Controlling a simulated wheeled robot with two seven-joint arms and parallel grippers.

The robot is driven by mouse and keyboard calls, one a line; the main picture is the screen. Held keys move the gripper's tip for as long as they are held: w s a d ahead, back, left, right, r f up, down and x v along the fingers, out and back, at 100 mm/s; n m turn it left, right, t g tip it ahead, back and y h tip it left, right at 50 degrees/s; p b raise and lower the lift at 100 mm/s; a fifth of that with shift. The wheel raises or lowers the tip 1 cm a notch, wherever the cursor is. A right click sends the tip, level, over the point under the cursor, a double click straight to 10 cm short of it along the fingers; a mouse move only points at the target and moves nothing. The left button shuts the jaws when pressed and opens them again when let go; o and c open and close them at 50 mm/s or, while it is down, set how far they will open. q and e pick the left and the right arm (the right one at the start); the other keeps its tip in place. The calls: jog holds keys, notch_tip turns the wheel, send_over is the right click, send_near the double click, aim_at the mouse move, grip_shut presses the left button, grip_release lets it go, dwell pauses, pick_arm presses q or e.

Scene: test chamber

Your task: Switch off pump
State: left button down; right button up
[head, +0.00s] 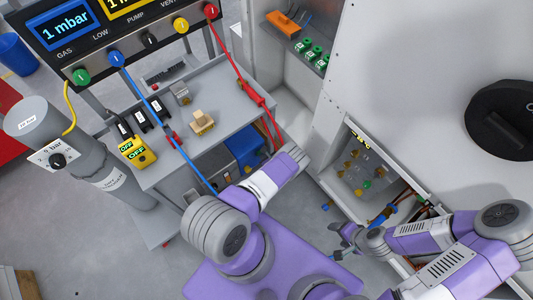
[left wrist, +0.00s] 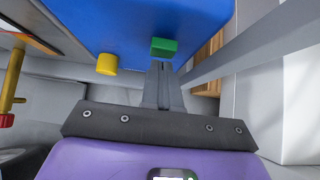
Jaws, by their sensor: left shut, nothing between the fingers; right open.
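A blue box-shaped unit (head: 243,150), which looks like the pump, sits under the grey bench in the head view. In the left wrist view the blue unit (left wrist: 130,25) fills the top and carries a green switch (left wrist: 165,46) and a yellow cap (left wrist: 107,64). My left gripper (left wrist: 163,66) is shut and empty, its fingertips right at the green switch's near edge. I cannot tell whether they touch it. In the head view its fingers are hidden by my own wrist. My right gripper (head: 342,241) is open and empty, low beside the white cabinet.
The bench (head: 215,95) carries a yellow box marked OFF (head: 136,152) and a wooden block (head: 202,123). A blue hose (head: 153,106) and a red hose (head: 240,75) run down from the display panel (head: 105,35). A cabinet with an open bay (head: 365,175) stands at right.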

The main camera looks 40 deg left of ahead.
pick_arm(q)
jog(key=shift+a+r, duration=0.45)
jog(key=shift+s+r+p, duration=0.1)
jog(key=shift+r+p, duration=0.55)
jog(key=shift+r, duration=0.05)
pick_arm(e)
jog(key=shift+s+a+r, duration=0.15)
jog(key=shift+s+r, duration=0.25)
jog(key=shift+r, duration=0.25)
pick_arm(q)
jog(key=shift+f, duration=0.1)
jog(key=shift+d, duration=0.25)
jog(key=d+f+p+v, duration=0.1)
jog(key=p+v, duration=0.3)
jog(key=v, duration=0.8)
jog(key=shift+s+d+f, duration=0.15)
jog(key=shift+s+d, duration=0.25)
jog(key=shift+d, duration=0.1)
pick_arm(e)
notch_tip(320, 180, up, 4)
jog(key=shift+s+r, duration=0.15)
jog(key=shift+r, duration=0.1)
